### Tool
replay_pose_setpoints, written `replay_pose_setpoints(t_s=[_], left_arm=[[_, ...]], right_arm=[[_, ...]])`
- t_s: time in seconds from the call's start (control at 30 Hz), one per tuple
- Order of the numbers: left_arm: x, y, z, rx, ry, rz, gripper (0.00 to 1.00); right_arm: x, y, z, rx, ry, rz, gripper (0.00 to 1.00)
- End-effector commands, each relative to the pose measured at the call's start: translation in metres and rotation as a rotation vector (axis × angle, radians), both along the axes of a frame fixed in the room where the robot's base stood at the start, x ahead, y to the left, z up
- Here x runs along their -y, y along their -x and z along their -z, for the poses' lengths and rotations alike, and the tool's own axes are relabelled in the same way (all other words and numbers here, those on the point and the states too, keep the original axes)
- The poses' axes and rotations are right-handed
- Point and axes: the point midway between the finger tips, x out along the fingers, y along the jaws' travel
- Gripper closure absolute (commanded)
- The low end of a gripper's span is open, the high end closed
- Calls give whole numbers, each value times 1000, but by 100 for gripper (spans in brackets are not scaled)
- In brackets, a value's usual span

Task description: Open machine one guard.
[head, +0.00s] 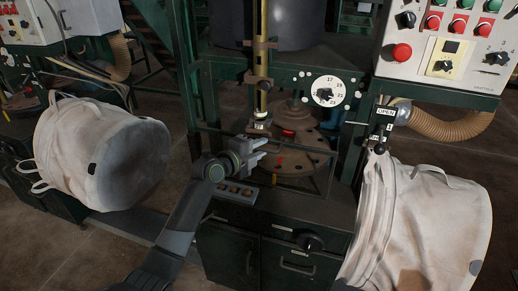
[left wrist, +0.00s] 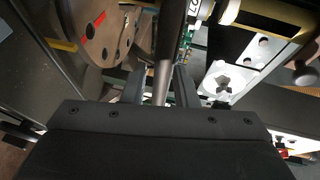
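The machine one guard (head: 333,175) seems to be the dark-framed see-through panel in front of the round, holed turntable (head: 300,135); it looks closed across it. My left gripper (head: 262,152) is at the panel's left part, with its fingers apart, pointing right. In the left wrist view, the two fingers (left wrist: 160,88) stand apart, and a grey bar (left wrist: 163,55) shows in the gap. It has space on both sides. I cannot tell whether the bar is between the fingers or beyond them. My right gripper is not in view.
A white bulk bag (head: 420,220) hangs at the right under a lever marked OPEN (head: 381,137). Another bag (head: 100,155) is at the left. A control panel (head: 450,50) is upper right. A dark cabinet (head: 270,250) stands below the turntable.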

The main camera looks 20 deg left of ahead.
Motion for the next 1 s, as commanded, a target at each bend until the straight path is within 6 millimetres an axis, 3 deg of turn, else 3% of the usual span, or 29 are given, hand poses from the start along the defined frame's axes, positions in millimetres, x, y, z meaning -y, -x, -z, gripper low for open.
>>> replay_pose_setpoints(t_s=[0.03,0.2,0.47,0.63,0.77,1.0], left_arm=[[0,0,0,0,0,0,81],[0,0,0,0,0,0,100],[0,0,0,-1,0,0,100],[-1,0,-11,3,-1,-1,100],[0,0,-34,6,-2,-1,100],[-1,0,-108,12,-4,0,100]], right_arm=[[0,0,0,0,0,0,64],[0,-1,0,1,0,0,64],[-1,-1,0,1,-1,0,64],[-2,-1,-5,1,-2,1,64],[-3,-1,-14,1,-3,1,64],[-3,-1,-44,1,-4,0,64]])
